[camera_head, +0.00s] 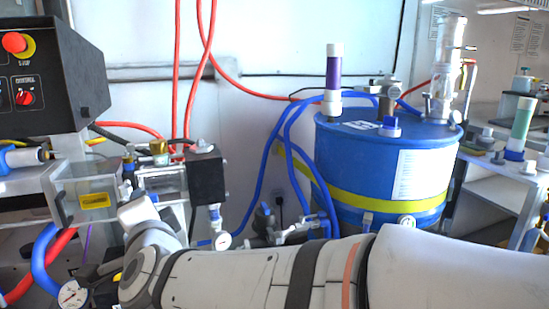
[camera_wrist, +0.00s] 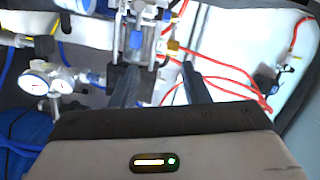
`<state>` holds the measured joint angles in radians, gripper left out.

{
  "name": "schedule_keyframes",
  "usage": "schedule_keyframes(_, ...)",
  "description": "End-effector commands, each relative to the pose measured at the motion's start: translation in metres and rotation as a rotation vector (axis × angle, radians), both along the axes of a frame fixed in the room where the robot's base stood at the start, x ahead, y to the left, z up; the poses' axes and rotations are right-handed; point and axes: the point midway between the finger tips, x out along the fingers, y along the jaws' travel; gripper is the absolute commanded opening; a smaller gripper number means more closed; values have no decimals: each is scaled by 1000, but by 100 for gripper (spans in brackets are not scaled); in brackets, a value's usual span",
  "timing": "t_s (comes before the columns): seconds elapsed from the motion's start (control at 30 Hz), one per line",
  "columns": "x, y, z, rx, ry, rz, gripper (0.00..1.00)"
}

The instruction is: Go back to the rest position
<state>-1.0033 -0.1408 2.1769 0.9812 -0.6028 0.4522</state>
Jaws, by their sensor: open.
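My gripper (camera_wrist: 160,76) shows in the wrist view with its two dark fingers apart and nothing held between them. Beyond the fingertips is a clear valve block (camera_wrist: 140,30) with a blue part inside and a brass fitting (camera_wrist: 173,48) on its right. I cannot tell whether the left finger touches the dark block near it. In the head view my arm reaches from the lower right to the left, and its wrist is in front of the pipework below the black block (camera_head: 206,177). The fingers are hidden there.
A blue drum (camera_head: 370,165) with a yellow strap stands behind my arm. A purple-banded tube (camera_head: 333,75) stands upright on it. A control box (camera_head: 45,80) with a red stop button is at the left. Red hoses (camera_head: 178,70) and pressure gauges (camera_head: 73,294) crowd the area near my wrist.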

Motion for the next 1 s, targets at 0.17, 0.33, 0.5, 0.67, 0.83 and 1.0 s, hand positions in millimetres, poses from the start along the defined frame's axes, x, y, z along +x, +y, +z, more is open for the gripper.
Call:
schedule_keyframes(0.17,23,-48,43,-223,8,80,42)
schedule_keyframes(0.33,28,-107,56,-484,65,169,42)
schedule_keyframes(0.5,15,-179,63,-736,181,253,42)
schedule_keyframes(0.67,-15,-255,69,-960,346,330,42)
schedule_keyframes(0.83,-62,-328,78,-1133,555,412,42)
schedule_keyframes(1.0,-100,-369,83,-1214,706,467,42)
